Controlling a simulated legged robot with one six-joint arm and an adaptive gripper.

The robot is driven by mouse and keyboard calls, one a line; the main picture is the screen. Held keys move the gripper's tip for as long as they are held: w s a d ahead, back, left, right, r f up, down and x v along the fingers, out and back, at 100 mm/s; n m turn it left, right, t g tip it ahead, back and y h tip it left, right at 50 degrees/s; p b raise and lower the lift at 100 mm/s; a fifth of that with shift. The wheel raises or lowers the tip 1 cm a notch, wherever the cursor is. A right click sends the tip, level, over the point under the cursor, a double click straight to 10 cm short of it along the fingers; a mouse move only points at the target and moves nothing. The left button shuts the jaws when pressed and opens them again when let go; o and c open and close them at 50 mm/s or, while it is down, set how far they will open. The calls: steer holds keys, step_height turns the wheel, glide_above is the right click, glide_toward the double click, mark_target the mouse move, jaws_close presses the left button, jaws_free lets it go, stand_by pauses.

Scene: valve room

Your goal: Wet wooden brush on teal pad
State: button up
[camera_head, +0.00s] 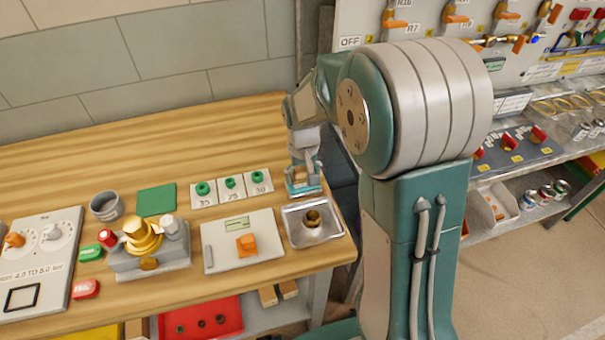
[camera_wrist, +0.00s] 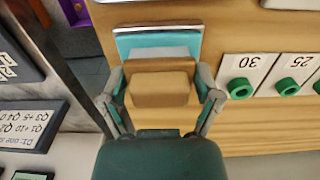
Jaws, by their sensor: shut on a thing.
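My gripper (camera_head: 301,172) is shut on the wooden brush (camera_wrist: 160,88), a tan block held between its two grey fingers in the wrist view. In the head view the brush is small and partly hidden by the fingers. The teal pad (camera_wrist: 158,39) lies just beyond the brush in the wrist view, with a pale band between them. In the head view the teal pad (camera_head: 303,190) is at the table's right end, directly below my gripper. I cannot tell whether the brush touches the pad.
A metal tray (camera_head: 292,229) with a brass-topped piece stands in front of the pad. Number cards (camera_head: 232,187) with green rings lie to its left. Farther left are a green square (camera_head: 156,200), a grey cup (camera_head: 106,206) and a brass valve (camera_head: 142,236). Shelves stand right.

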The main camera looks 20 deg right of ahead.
mark_target(303, 170)
steer(key=shift+r, duration=3.55)
steer(key=shift+s, duration=0.1)
